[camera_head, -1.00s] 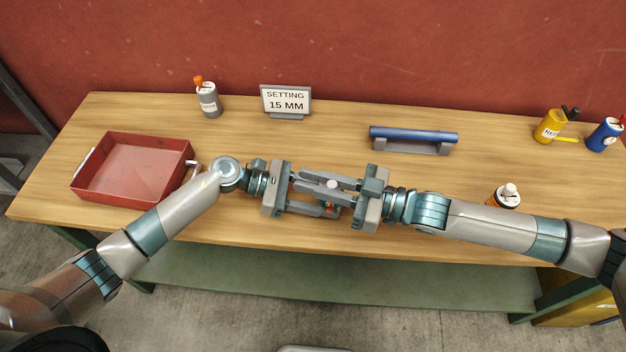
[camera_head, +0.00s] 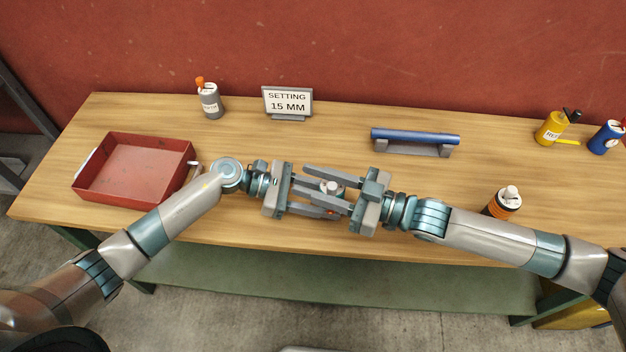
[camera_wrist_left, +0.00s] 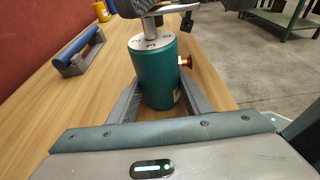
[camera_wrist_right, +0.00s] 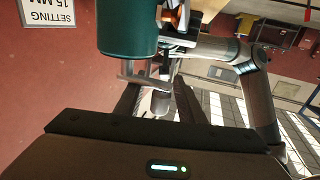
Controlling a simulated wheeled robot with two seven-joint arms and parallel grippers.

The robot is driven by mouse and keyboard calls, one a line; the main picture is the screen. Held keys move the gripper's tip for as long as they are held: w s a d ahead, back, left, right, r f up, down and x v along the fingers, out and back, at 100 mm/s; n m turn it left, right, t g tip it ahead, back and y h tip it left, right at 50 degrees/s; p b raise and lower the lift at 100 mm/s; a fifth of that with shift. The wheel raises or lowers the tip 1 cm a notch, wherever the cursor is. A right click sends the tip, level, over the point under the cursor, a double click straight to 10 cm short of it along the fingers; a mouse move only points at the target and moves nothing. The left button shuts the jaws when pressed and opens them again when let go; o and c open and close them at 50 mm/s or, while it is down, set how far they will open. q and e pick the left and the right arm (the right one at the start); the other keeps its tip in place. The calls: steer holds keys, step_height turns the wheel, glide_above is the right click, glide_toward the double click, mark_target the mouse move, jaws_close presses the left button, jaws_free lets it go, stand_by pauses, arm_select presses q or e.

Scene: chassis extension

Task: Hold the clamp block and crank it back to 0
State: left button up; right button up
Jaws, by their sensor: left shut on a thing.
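The clamp block is a dark green upright cylinder (camera_wrist_left: 156,75) with numbers on its pale top and a copper-coloured knob on its side. In the left wrist view it sits between the fingers of my left gripper (camera_wrist_left: 160,100), which is shut on it. A metal shaft (camera_wrist_left: 151,27) rises from its top. In the right wrist view the cylinder's side (camera_wrist_right: 127,28) shows, with a crank arm and a pale crank knob (camera_wrist_right: 160,103) between the spread fingers of my right gripper (camera_wrist_right: 157,100). That gripper is open around the knob. In the head view both grippers largely hide the block.
A sign (camera_head: 287,101) reads "SETTING 15 MM". A red tray (camera_head: 185,168) lies left, near my left arm. A blue bar (camera_head: 415,136) rests on a grey stand behind.

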steer(key=shift+d, duration=0.15)
steer(key=v, duration=1.1)
steer(key=shift+s+d, duration=0.2)
steer(key=shift+d, duration=0.15)
steer(key=shift+r, duration=0.15)
steer(key=shift+r, duration=2.9)
arm_select(q)
steer(key=o, duration=0.9)
steer(key=shift+c, duration=0.2)
steer(key=v, duration=1.2)
